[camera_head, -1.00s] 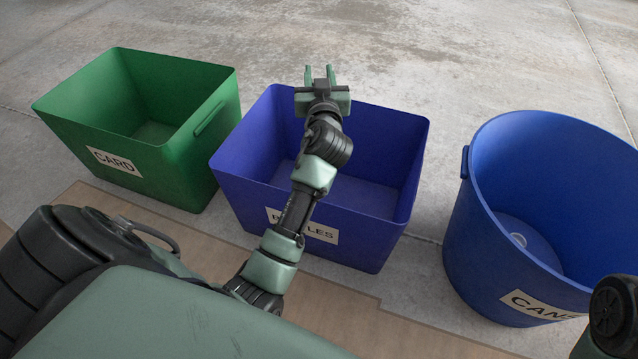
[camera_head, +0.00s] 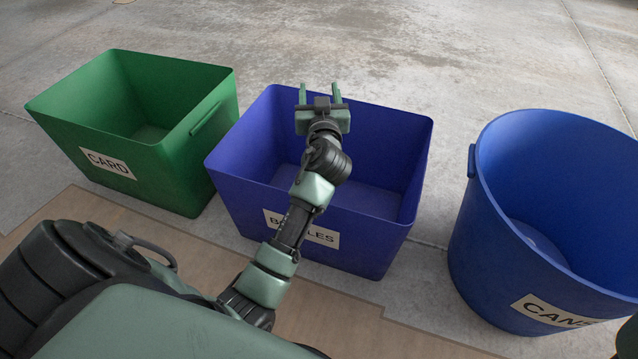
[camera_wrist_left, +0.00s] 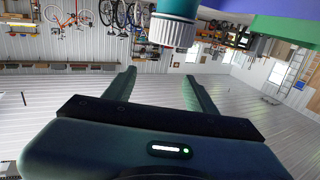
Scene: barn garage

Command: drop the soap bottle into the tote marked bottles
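The blue tote (camera_head: 362,258) marked bottles stands in the middle of the head view, its label (camera_head: 318,236) partly behind my left arm. My left gripper (camera_head: 320,94) is over this tote, its fingers apart with nothing between them. In the left wrist view, which appears upside down, the open fingers (camera_wrist_left: 160,82) also show. A teal and white cylinder, apparently the soap bottle (camera_wrist_left: 174,22), is at the top edge there, clear of the fingers and partly out of frame. In the head view no bottle shows; the gripper and arm could hide it. My right gripper is out of view.
A green tote (camera_head: 85,128) marked card stands close on the left. A round blue bin (camera_head: 478,268) marked cans stands on the right, with a floor gap between it and the blue tote. The concrete floor (camera_head: 420,50) behind is clear.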

